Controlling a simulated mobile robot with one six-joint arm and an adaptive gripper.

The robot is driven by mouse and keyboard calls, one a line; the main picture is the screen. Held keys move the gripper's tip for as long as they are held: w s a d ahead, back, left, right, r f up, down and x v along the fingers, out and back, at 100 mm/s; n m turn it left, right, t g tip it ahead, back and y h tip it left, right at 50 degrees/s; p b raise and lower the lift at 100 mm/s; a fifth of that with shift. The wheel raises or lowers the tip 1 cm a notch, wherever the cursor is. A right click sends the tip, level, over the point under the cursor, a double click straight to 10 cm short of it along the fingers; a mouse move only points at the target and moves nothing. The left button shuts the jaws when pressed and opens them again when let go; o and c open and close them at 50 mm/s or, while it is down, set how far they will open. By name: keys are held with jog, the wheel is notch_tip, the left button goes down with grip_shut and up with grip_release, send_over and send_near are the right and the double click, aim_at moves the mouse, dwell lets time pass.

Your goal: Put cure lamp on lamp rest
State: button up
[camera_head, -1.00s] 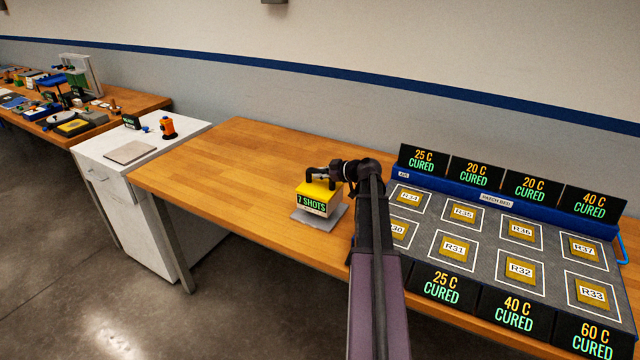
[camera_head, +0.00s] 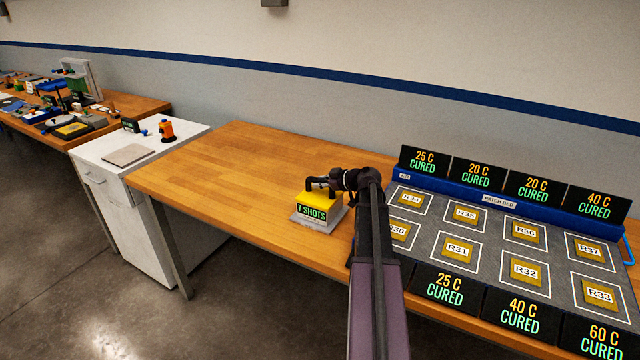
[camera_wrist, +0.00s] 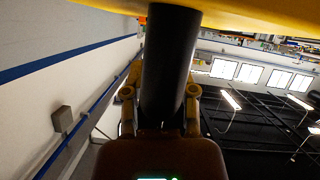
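The cure lamp (camera_head: 320,200) is a yellow block with a black handle and a front display reading "7 SHOTS". It sits upright on or just above the lamp rest (camera_head: 338,219), a light grey plate on the wooden bench; I cannot tell whether they touch. My gripper (camera_head: 322,187) is at the lamp's handle, reaching in from the right. In the wrist view, the fingers of my gripper (camera_wrist: 160,85) are on both sides of the black handle (camera_wrist: 168,60) and look shut on it. The lamp's yellow body (camera_wrist: 250,12) fills the top edge there.
The patch bed (camera_head: 432,238), with several labelled patches and "CURED" signs, stands right of the lamp. The wooden bench (camera_head: 230,165) is clear to the left. A white cabinet (camera_head: 100,160) holds an orange item (camera_head: 167,130). A cluttered bench (camera_head: 155,103) is farther left.

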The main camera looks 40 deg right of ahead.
jog(key=shift+o, duration=1)
jog(key=shift+r, duration=0.15)
jog(key=p+v, duration=0.5)
jog(key=v, duration=0.7)
jog(key=w+a+f+m+g+y, duration=0.15)
jog(key=a+f+g, duration=0.25)
jog(key=a, duration=0.9)
jog(key=w+a+f+g, duration=0.2)
jog(key=a+f+g, duration=0.1)
jog(key=a, duration=0.9)
jog(key=s+a+f+m+g+h, duration=0.2)
jog(key=s+a, duration=0.3)
jog(key=a, duration=0.6)
jog(key=s+a+f+m+g+h, duration=0.2)
jog(key=s+a+g+h, duration=0.1)
jog(key=a, duration=0.8)
jog(key=shift+s+f+g+h, duration=0.2)
jog(key=shift+s+g+h, duration=0.25)
jog(key=shift+s, duration=0.65)
